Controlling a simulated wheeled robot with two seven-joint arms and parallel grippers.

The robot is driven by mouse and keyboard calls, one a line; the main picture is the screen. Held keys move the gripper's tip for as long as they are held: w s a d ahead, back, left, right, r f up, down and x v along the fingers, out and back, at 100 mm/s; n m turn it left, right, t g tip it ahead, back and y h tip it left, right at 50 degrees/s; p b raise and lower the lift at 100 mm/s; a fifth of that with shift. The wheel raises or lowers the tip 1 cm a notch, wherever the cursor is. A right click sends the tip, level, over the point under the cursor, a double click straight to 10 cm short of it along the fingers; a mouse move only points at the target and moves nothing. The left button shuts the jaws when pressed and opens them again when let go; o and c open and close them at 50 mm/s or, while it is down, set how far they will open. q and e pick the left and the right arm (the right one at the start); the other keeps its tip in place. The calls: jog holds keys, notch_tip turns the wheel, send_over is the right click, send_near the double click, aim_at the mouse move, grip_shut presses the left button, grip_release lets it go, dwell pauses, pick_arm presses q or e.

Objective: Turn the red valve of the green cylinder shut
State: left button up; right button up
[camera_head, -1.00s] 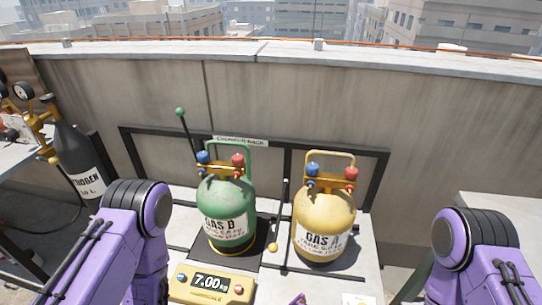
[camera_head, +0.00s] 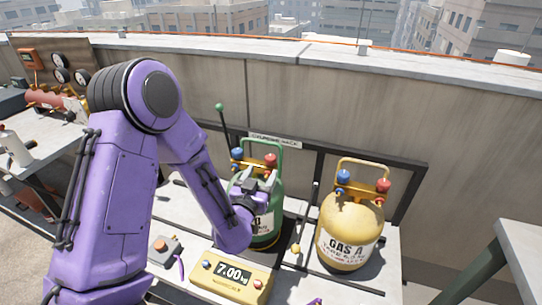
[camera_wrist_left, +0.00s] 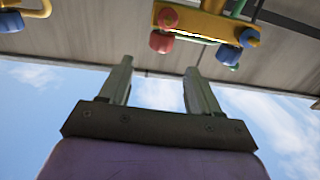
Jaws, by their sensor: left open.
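The green cylinder (camera_head: 268,222) stands on the bench with a blue valve (camera_head: 237,154) on its left and the red valve (camera_head: 270,160) on its right. My left gripper (camera_head: 257,181) is open and empty in front of the cylinder's upper part, just below the red valve, and hides much of the body and label. In the left wrist view the red valve (camera_wrist_left: 161,42) and blue valve (camera_wrist_left: 249,37) appear upside down, beyond the open fingers (camera_wrist_left: 158,68). The red valve is not between the fingers. My right gripper is not in view.
A yellow cylinder (camera_head: 349,236) with its own blue and red valves stands to the right. A yellow scale display (camera_head: 232,276) reading 7.00 is in front. A dark rack (camera_head: 300,148) and parapet wall are behind. A lever with a green knob (camera_head: 220,107) rises behind left.

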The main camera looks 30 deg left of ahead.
aim_at(268, 161)
pick_arm(q)
jog(key=x, duration=0.4)
jog(key=p+x, duration=0.1)
jog(key=x, duration=0.4)
jog(key=shift+w+f+p, duration=0.15)
jog(key=shift+f+p, duration=0.1)
jog(key=shift+p, duration=0.05)
jog(key=c, duration=1)
